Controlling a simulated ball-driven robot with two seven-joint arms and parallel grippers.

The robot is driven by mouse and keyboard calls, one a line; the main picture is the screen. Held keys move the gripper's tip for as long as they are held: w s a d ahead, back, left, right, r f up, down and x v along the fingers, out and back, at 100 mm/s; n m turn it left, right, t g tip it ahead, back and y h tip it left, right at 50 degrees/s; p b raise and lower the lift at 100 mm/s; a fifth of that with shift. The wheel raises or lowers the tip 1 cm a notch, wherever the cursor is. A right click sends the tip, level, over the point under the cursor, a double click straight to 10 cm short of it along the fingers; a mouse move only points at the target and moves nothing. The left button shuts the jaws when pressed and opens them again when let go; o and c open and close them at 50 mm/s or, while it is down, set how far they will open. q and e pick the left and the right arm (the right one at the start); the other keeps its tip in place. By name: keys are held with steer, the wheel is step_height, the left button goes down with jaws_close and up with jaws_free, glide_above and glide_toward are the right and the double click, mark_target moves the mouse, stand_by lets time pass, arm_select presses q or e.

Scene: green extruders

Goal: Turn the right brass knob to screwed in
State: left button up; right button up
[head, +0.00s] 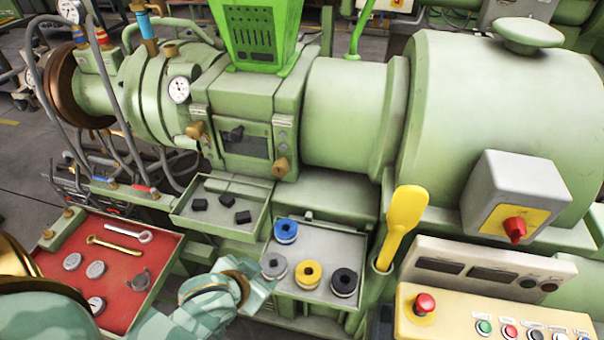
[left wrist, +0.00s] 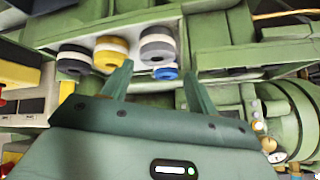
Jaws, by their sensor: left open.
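The right brass knob (head: 281,167) sticks out at the lower right corner of the dark window panel (head: 246,142) on the green machine. The left brass knob (head: 195,130) is on the other side of that panel, higher up. My left gripper (head: 244,283) is low in the head view, in front of the spool tray and below the right knob, well apart from it. In the left wrist view its two fingers (left wrist: 158,72) are spread with nothing between them. Small brass parts show at the right of that view, but I cannot tell which knob they are. My right gripper is not in view.
A grey tray (head: 328,241) holds blue, grey, yellow and black spools. A small tray (head: 247,229) with black blocks sits below the panel. A red tray (head: 118,255) with wrenches is at left. A yellow handle (head: 404,212) and control box (head: 445,328) stand at right.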

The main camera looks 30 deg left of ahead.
arm_select(q)
steer(key=w+d+r+n+t+h, duration=0.1)
steer(key=w+d+n+t+h, duration=0.3)
steer(key=n, duration=0.5)
steer(key=n+t+y, duration=0.5)
steer(key=n+y, duration=0.2)
steer(key=n, duration=2.2)
glide_toward(278, 173)
steer(key=x, duration=1.1)
steer(key=shift+w, duration=0.25)
steer(key=shift+c, duration=0.3)
steer(key=c, duration=0.9)
